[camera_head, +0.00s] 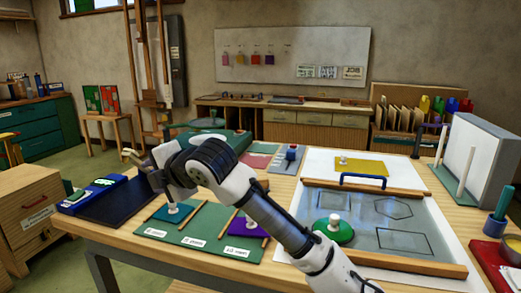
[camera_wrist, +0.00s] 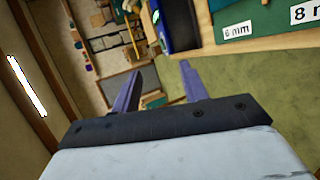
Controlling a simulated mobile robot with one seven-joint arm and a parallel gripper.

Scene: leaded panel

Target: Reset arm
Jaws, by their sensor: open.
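My arm reaches from the lower right of the head view up and left across the workbench (camera_head: 285,190). My gripper (camera_wrist: 157,84) is open in the wrist view, its two purple fingers apart with nothing between them. In the head view the arm's end is above the bench's left part, over a dark blue pad, and the fingers are hard to make out. The wrist view is tilted and shows the floor, room and a bench edge with size labels (camera_wrist: 237,31).
A green labelled mat (camera_head: 195,238) holds teal and purple knobbed pieces. A green knobbed piece (camera_head: 333,232) lies on the framed glass panel (camera_head: 385,212), with a yellow one (camera_head: 362,168) behind. A wooden cabinet (camera_head: 30,210) stands left of the bench.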

